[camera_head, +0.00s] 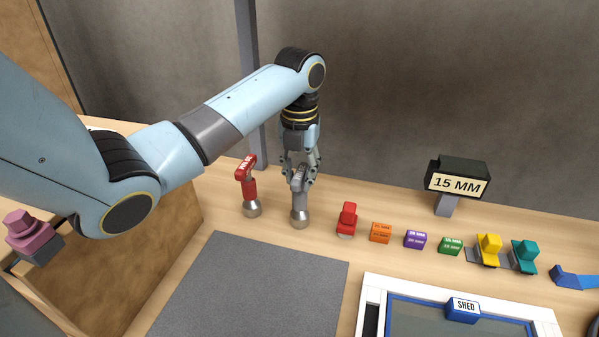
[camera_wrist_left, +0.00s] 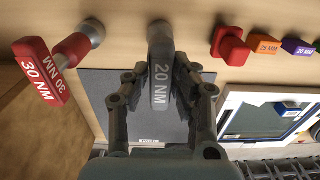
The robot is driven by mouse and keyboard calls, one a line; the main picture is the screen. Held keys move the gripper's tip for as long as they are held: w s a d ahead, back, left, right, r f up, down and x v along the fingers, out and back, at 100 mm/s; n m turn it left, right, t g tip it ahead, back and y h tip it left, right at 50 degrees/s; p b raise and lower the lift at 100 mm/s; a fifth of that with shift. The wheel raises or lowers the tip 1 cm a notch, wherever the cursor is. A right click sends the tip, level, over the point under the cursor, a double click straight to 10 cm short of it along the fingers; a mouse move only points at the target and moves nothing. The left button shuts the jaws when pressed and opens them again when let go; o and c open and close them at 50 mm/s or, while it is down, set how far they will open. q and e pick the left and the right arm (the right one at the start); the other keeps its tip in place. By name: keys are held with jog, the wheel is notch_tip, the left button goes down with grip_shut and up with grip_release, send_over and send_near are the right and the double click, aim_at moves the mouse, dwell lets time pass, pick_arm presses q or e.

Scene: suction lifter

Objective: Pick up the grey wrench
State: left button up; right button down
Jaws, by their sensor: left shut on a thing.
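The grey wrench (camera_head: 299,207) stands upright on the wooden table in the head view, its round metal end down. My left gripper (camera_head: 301,178) comes from above with its fingers around the upper handle, shut on it. In the left wrist view the grey wrench (camera_wrist_left: 160,70) shows the label 20 NM between the two fingers of my left gripper (camera_wrist_left: 158,90). Whether its foot touches the table is hard to tell. My right gripper is not in view.
A red wrench (camera_head: 249,191) marked 30 NM stands close on the left. A red block (camera_head: 346,219), an orange block (camera_head: 380,233) and other coloured pieces line the right. A dark grey mat (camera_head: 255,290) lies in front. A 15 MM sign (camera_head: 457,180) stands behind.

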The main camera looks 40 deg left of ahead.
pick_arm(q)
grip_shut()
jog(key=shift+r, duration=0.5)
notch_tip(320, 180, up, 2)
jog(key=shift+w+r+b, duration=0.1)
jog(key=shift+r+b, duration=0.15)
jog(key=shift+b, duration=0.05)
jog(key=s+d+r+p, duration=0.2)
jog(key=d+r+p, duration=0.5)
jog(key=d, duration=0.4)
jog(key=shift+d+r, duration=0.25)
jog(key=shift+r, duration=0.05)
jog(key=shift+s, duration=0.1)
